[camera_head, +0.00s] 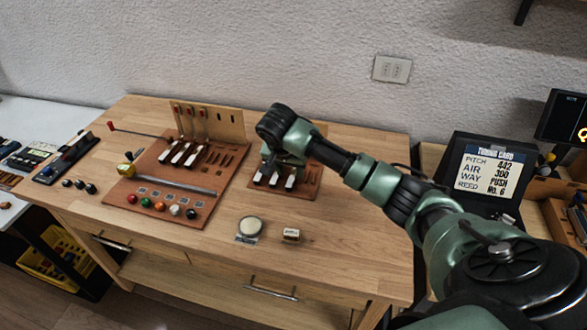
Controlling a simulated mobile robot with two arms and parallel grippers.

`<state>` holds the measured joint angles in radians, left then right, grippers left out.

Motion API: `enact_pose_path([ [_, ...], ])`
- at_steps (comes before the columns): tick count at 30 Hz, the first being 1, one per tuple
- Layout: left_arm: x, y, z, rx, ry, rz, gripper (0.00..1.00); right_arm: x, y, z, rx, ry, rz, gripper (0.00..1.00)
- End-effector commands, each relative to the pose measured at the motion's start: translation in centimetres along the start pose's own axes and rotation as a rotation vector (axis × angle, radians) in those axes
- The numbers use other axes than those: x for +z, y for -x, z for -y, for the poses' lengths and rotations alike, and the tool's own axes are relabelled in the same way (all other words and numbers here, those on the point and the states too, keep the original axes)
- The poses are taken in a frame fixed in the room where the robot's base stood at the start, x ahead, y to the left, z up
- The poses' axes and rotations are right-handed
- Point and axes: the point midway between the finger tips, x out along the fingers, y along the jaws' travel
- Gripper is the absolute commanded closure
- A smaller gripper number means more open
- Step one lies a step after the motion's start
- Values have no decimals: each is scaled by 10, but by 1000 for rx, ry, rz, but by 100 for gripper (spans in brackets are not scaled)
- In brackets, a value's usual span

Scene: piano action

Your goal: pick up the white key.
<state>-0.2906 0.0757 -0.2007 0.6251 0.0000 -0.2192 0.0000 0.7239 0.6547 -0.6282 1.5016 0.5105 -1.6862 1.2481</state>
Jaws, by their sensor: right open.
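Several white keys stand on two brown boards on the wooden workbench. On the small right board (310,184) there is a left white key (258,177), a middle white key (273,180) and a right white key (289,183). More white keys (177,155) lie on the larger left board (225,172). I cannot tell which one the task means. My right gripper (275,165) points down just above the small board's keys. It is open, its fingers are small and partly hidden by my wrist, and contact cannot be told. My left gripper is not in view.
A wooden rack (225,124) with red-tipped parts stands behind the left board. Coloured knobs (159,206) line its front. A round white-topped item (250,227) and a small box (291,235) sit near the front edge. A tuning card display (490,170) stands at right. The bench's front right is clear.

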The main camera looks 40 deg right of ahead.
Motion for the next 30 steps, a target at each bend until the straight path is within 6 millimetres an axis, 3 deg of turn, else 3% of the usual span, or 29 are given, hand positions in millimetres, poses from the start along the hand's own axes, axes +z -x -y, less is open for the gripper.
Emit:
enact_pose_path([
  [9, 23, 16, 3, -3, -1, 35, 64, 3, -43, 4, 2, 0, 1, 57],
  [13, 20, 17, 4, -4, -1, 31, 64, 3, -54, 4, 1, 1, 0, 57],
  [20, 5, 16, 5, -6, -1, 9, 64, 4, -57, 4, -2, 1, -1, 57],
  [25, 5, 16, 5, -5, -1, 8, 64, 4, -56, 4, -1, 1, -1, 99],
  [30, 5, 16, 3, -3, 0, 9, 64, 4, -56, 4, -1, 1, -1, 100],
])
